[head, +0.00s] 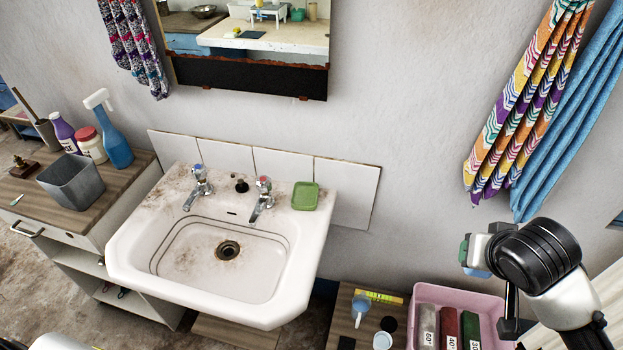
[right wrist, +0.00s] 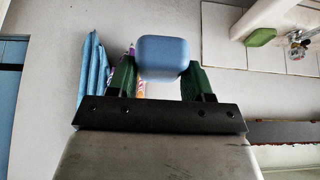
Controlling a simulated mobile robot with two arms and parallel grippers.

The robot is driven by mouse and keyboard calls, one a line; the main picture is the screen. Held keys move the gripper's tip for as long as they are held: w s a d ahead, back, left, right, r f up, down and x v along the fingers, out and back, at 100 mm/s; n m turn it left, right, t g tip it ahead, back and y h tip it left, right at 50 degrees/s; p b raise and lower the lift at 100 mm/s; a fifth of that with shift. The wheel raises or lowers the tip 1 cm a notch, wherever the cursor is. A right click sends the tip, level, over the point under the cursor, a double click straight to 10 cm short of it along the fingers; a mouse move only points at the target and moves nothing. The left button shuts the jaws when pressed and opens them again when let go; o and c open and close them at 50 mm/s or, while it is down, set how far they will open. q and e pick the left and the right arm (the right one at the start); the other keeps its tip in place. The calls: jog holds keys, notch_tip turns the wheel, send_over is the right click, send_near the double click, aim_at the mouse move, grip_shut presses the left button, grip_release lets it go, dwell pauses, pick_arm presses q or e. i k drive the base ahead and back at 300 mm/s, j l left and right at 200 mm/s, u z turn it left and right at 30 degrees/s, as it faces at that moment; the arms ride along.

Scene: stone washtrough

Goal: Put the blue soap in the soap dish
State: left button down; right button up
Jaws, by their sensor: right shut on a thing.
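The green soap dish (head: 305,196) sits on the back right corner of the white sink; it also shows at the upper right of the right wrist view (right wrist: 262,37). My right gripper (head: 474,258) is in the air at the right of the head view, well right of the sink and dish. Its green fingers are shut on the blue soap (right wrist: 163,57), one on each side. In the head view only a small part of the soap (head: 478,273) shows under the gripper. My left gripper is not in view.
The sink (head: 139,243) has two taps (head: 262,200) left of the dish. A pink crate (head: 427,291) with several bottles stands low, below my right arm. A blue spray bottle (head: 116,147) and grey bin (head: 72,183) stand on the left cabinet. Towels (head: 530,100) hang at right.

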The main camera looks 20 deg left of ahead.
aim_at(305, 199)
jog(key=i+u, duration=0.25)
jog(key=u, duration=0.2)
jog(key=i+u, duration=0.25)
jog(key=u, duration=0.2)
jog(key=l+u, duration=0.1)
jog(key=u, duration=0.65)
